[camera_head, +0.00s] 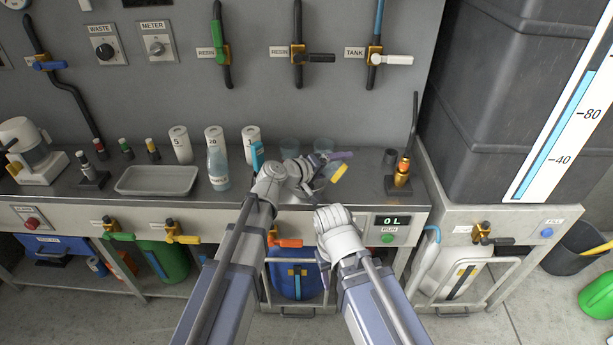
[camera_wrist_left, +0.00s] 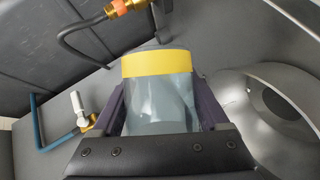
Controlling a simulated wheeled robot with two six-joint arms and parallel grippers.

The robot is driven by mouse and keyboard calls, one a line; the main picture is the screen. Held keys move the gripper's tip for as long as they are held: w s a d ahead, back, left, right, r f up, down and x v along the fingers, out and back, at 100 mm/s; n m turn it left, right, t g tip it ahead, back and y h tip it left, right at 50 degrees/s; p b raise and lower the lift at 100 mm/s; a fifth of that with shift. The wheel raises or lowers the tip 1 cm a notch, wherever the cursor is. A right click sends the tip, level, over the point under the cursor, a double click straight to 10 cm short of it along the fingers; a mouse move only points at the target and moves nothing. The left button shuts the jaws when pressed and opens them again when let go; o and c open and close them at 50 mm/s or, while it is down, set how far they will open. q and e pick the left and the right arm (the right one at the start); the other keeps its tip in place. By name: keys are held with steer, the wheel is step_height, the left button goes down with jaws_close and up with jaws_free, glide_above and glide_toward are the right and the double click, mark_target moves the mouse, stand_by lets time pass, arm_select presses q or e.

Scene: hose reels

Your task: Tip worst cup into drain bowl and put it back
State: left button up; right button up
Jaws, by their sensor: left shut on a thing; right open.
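My left gripper (camera_head: 335,168) is over the right part of the counter. In the left wrist view its purple fingers (camera_wrist_left: 160,105) are shut on a clear cup (camera_wrist_left: 158,104) with a yellow band. The yellow band of this cup (camera_head: 339,173) also shows in the head view, and the cup looks tilted there. Two clear cups (camera_head: 290,147) (camera_head: 324,145) stand at the back of the counter, partly hidden by my left arm. My right gripper (camera_head: 333,217) is lower, in front of the counter edge, its fingers hard to make out.
A brass fitting on a stand (camera_head: 403,172) is right of my left gripper. White canisters (camera_head: 181,146), a bottle (camera_head: 217,163) and a grey tray (camera_head: 157,180) are to the left. Valves (camera_head: 375,57) line the wall. A large rounded grey form (camera_wrist_left: 285,125) is close beside the held cup.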

arm_select(q)
steer(key=shift+r+n+h, duration=0.25)
steer(key=shift+n+h, duration=0.15)
arm_select(e)
steer(key=shift+a+f, duration=0.15)
arm_select(q)
steer(key=shift+w+a+f+n+h+b, duration=0.25)
steer(key=shift+a+n+b, duration=0.15)
steer(key=shift+b, duration=0.2)
steer(key=shift+w+a+f+n+h+b, duration=0.15)
steer(key=shift+w+a+n+b, duration=0.15)
steer(key=shift+a+b, duration=0.2)
arm_select(e)
steer(key=shift+w+a+f, duration=0.25)
steer(key=shift+a+f, duration=0.5)
steer(key=shift+f, duration=0.3)
